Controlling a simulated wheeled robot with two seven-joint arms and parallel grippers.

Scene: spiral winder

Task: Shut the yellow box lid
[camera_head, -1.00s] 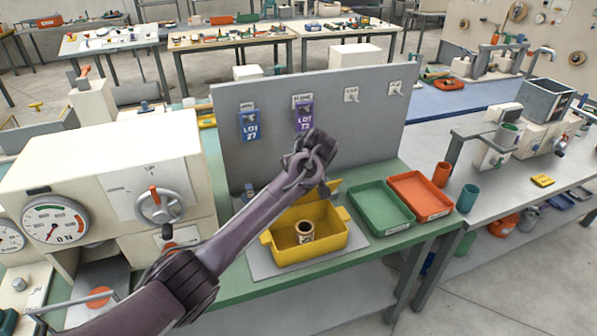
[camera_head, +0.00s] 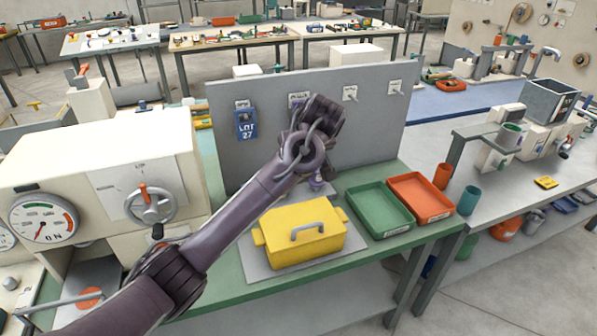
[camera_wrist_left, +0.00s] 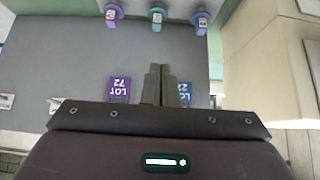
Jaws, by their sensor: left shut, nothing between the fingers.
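The yellow box (camera_head: 282,254) sits on a grey mat (camera_head: 256,264) on the green bench. Its yellow lid (camera_head: 290,221) lies flat across the top and hides the inside. A grey handle (camera_head: 308,231) stands on the lid. My left arm reaches in from the left, with its wrist above and behind the box, in front of the grey panel. My left gripper (camera_wrist_left: 165,72) is shut and empty in the wrist view, apart from the lid. Its fingertips are hidden in the head view. My right gripper is not in view.
A green tray (camera_head: 380,225) and an orange tray (camera_head: 432,216) stand right of the box. The grey upright panel (camera_head: 230,113) with a blue LOT 27 tag (camera_head: 246,125) rises behind. A cream machine (camera_head: 97,160) with a gauge stands at the left.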

